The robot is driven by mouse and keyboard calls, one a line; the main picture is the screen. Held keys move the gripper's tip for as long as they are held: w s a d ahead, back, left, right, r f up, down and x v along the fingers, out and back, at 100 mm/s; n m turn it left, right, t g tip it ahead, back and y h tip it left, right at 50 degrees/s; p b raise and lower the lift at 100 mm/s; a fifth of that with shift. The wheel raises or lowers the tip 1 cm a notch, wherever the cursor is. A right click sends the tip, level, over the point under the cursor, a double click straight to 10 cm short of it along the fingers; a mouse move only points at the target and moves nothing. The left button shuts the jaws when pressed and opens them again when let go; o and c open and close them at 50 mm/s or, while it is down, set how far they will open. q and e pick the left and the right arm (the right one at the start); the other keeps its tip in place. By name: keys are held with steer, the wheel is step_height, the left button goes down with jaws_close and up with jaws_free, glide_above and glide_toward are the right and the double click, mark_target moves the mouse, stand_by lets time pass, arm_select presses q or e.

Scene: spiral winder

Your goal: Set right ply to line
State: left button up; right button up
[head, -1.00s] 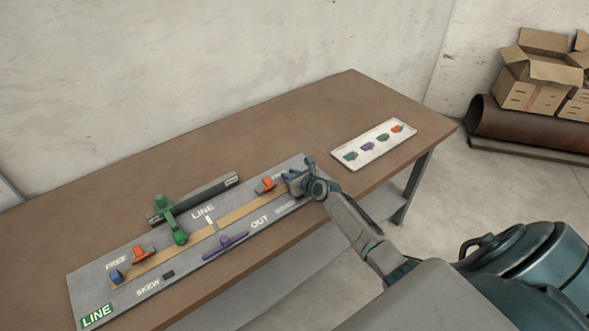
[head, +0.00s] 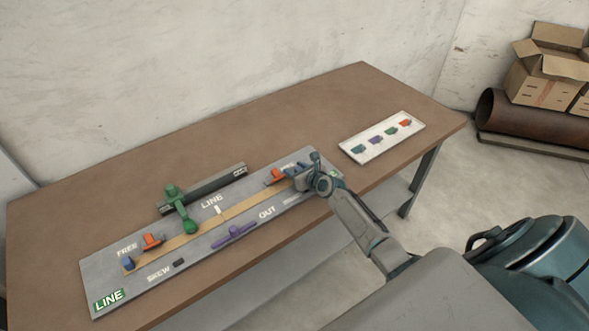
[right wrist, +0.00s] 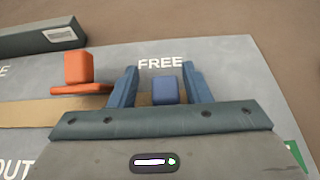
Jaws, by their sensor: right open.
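A grey board (head: 120,268) carries a tan strip (head: 200,234) with a blue block at each end. The left blue block (head: 128,263) is in plain view. The right blue block (right wrist: 166,90) stands between the fingers of my right gripper (right wrist: 160,72), under the printed word FREE. The fingers are open, one on each side of it, with small gaps visible. In the head view my right gripper (head: 303,173) is over the board's right end and hides most of that block. An orange block (right wrist: 79,68) stands left of the fingers, also seen in the head view (head: 276,176).
A green lever (head: 182,211) crosses the strip, and a dark bar (head: 215,185) lies behind it. A white tray (head: 350,150) with several coloured pieces lies at right.

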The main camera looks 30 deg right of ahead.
steer(key=p+v, duration=0.2)
steer(key=v, duration=0.7)
steer(key=shift+a+p, duration=0.1)
steer(key=shift+p, duration=0.25)
steer(key=shift+s+r, duration=0.25)
steer(key=shift+s, duration=0.25)
arm_select(q)
steer(key=r, duration=0.1)
steer(key=d+r, duration=0.1)
steer(key=r, duration=0.1)
